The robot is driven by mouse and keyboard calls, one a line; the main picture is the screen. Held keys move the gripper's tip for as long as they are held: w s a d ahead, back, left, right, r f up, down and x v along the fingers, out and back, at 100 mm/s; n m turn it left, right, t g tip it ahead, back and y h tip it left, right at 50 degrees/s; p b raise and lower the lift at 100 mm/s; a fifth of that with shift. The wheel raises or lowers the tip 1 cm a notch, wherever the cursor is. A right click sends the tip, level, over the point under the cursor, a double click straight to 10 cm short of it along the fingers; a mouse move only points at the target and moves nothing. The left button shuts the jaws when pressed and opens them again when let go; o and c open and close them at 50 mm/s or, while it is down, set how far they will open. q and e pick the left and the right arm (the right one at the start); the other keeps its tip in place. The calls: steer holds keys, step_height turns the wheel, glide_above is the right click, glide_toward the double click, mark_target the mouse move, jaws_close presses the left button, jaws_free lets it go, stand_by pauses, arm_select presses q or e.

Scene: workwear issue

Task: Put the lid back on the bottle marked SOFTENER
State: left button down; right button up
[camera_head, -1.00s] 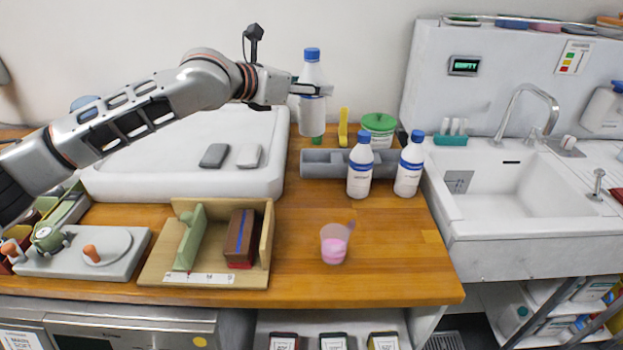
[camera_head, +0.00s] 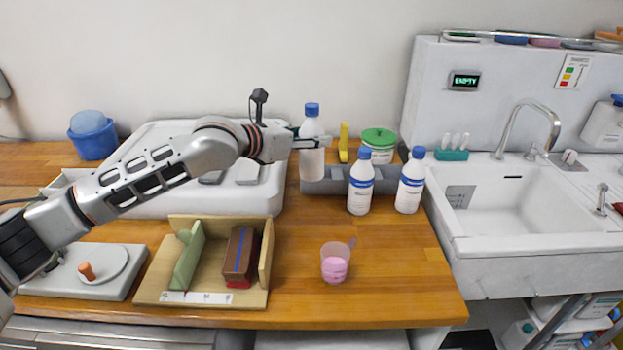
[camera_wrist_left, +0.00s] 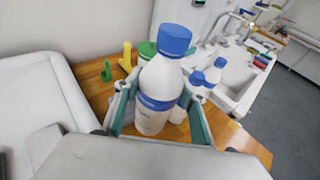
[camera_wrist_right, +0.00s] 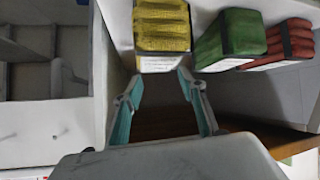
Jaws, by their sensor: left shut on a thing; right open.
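My left gripper (camera_head: 312,143) is shut on a white bottle (camera_head: 312,164) with a blue lid (camera_head: 312,109) on its top. The bottle is upright at the left end of the grey tray (camera_head: 335,186); I cannot tell whether it touches it. The left wrist view shows this bottle (camera_wrist_left: 157,98) between the fingers, its label too small to read. Two more white bottles with blue lids, one (camera_head: 360,186) and another (camera_head: 409,186), stand to the right. No SOFTENER marking is legible. My right gripper (camera_wrist_right: 155,85) is open and empty in the right wrist view.
A white tub with a green lid (camera_head: 379,137) and a yellow item (camera_head: 343,142) stand behind the tray. A cup of pink liquid (camera_head: 335,263) stands in front. The sink (camera_head: 520,205) is right. Yellow (camera_wrist_right: 162,25), green (camera_wrist_right: 230,38) and red bundles (camera_wrist_right: 288,42) are near my right gripper.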

mark_target(303, 177)
arm_select(q)
step_height(303, 177, down, 6)
steer(key=shift+r, duration=0.25)
steer(key=shift+f, duration=0.55)
arm_select(e)
steer(key=shift+f, duration=0.1)
arm_select(q)
step_height(303, 177, down, 4)
steer(key=shift+r, duration=0.15)
steer(key=shift+f, duration=0.3)
arm_select(e)
steer(key=shift+r, duration=0.25)
